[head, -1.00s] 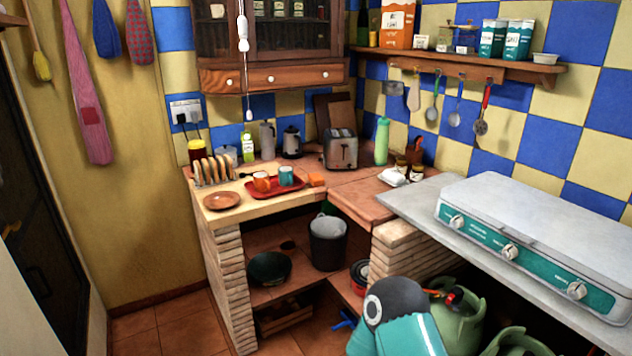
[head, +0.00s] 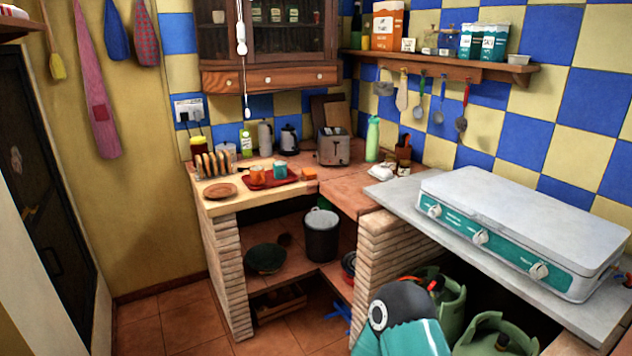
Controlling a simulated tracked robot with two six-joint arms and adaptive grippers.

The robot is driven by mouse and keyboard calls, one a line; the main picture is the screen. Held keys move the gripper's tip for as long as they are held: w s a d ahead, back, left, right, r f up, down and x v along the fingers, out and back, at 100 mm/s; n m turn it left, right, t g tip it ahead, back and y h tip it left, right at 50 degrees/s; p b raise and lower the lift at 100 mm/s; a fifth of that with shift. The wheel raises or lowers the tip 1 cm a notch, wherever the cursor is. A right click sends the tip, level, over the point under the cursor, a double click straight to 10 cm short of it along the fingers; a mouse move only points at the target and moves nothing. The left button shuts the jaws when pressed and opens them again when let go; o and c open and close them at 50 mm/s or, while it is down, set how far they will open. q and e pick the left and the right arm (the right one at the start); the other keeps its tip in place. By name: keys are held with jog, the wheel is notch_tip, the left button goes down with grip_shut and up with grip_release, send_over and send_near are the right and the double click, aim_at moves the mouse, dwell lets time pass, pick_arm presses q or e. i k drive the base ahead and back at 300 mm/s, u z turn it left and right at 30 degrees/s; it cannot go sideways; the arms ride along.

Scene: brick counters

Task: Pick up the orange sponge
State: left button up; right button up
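A small orange sponge (head: 309,174) lies on the counter in the head view, just right of the red tray (head: 284,181). It sits in front of the toaster (head: 334,147) and near the counter's inner corner. Nothing is on top of it. Part of one of my arms, teal with a dark joint, shows at the bottom, well in front of the sponge. Neither of my grippers is in the picture.
An orange mug (head: 257,175) and a teal mug (head: 280,169) stand on the tray. A brown plate (head: 220,191) and a toast rack (head: 213,165) are to the left. A camping stove (head: 520,228) fills the right counter. Green gas cylinders (head: 497,335) stand below it.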

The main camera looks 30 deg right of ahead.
aim_at(309, 174)
jog(key=z, duration=0.8)
jog(key=i, duration=2.45)
jog(key=u, duration=0.7)
